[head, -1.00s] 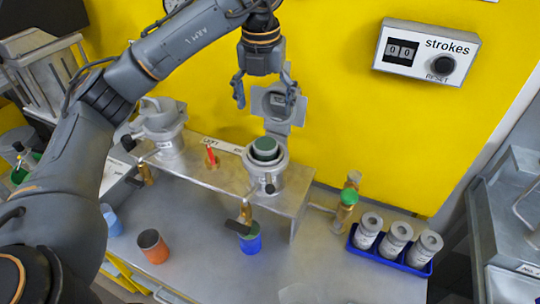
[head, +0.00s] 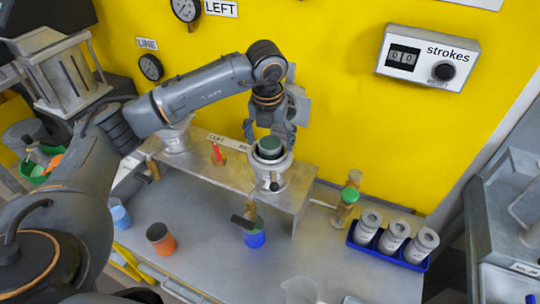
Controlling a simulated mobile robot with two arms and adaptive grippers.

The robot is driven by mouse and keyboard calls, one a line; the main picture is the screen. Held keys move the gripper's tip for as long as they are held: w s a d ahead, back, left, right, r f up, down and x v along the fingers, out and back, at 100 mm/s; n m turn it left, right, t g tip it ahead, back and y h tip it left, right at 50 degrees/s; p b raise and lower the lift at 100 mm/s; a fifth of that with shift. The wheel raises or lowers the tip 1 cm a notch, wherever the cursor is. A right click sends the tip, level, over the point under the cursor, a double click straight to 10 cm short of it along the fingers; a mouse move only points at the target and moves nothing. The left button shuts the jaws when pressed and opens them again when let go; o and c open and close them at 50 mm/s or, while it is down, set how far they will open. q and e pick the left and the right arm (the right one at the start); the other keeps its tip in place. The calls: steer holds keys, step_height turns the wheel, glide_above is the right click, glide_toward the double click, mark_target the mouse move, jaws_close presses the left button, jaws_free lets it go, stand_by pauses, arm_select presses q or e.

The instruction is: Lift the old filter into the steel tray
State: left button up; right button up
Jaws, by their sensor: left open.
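The old filter appears to be the dark green-topped cylinder (head: 270,145) standing in the open grey filter housing (head: 271,168) on the raised metal shelf. My left gripper (head: 269,134) is open, pointing down, with its fingers to either side just above the filter. I cannot tell whether they touch it. The housing's raised lid is mostly hidden behind the gripper. I cannot pick out the steel tray for certain; a metal surface (head: 508,282) shows at the lower right edge. My right gripper is not in view.
A blue tray (head: 388,260) holds several grey-white cartridges at the right of the bench. An orange cup (head: 161,239), a blue cup (head: 254,234) and a clear beaker (head: 299,291) stand on the bench.

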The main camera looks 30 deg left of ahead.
arm_select(q)
steer(key=shift+c, duration=0.2)
steer(key=c, duration=1.6)
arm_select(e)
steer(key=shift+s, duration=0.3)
arm_select(q)
steer(key=shift+r, duration=0.15)
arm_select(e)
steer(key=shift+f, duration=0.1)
arm_select(q)
steer(key=shift+r+b, duration=0.3)
steer(key=shift+r, duration=0.3)
step_height(320, 180, up, 17)
steer(key=b, duration=0.1)
steer(key=shift+f, duration=0.2)
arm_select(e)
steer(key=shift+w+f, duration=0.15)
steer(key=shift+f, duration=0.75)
